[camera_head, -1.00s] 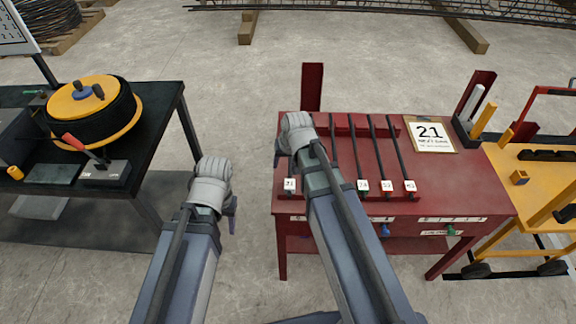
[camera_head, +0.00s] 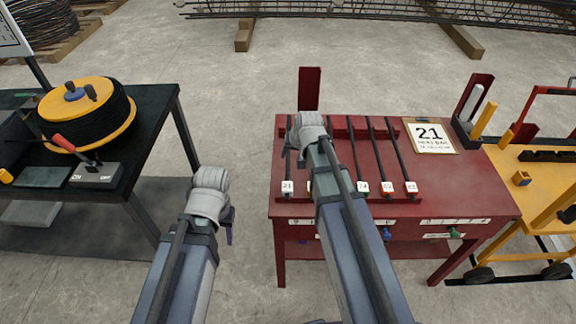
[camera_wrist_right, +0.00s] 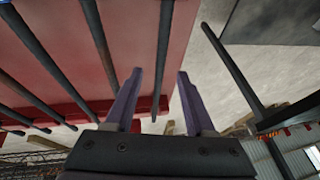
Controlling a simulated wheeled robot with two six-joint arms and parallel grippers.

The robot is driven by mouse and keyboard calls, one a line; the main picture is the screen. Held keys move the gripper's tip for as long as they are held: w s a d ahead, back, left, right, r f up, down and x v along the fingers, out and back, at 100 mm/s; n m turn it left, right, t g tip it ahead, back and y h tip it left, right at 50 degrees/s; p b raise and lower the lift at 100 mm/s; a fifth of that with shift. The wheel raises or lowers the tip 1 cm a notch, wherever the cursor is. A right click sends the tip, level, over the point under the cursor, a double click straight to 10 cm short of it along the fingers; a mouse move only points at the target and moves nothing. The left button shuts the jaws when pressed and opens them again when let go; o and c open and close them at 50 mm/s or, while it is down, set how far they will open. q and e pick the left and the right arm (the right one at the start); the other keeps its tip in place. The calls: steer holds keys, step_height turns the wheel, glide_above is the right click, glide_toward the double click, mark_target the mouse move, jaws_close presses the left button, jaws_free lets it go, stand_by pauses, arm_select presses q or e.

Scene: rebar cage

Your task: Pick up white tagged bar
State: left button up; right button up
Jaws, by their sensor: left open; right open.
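Several dark bars lie side by side on a red table (camera_head: 462,180), each with a small tag at its near end. The leftmost bar (camera_head: 288,150) has a white tag (camera_head: 288,187) that seems to read 21. Other tagged bars (camera_head: 395,150) lie to the right. My left gripper (camera_head: 229,230) is open, left of the table.
A sign (camera_head: 431,137) reading 21 lies on the table's right. A black table (camera_head: 150,115) with a yellow-and-black reel (camera_head: 88,110) stands left. A yellow cart (camera_head: 540,210) stands right. Bare floor lies between the tables.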

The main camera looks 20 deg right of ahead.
mark_target(289, 161)
steer(key=b+x, duration=0.4)
steer(key=x, duration=0.1)
steer(key=shift+r, duration=0.1)
steer(key=shift+a, duration=0.1)
steer(key=shift+c, duration=0.2)
jaws_close()
stand_by(1.0)
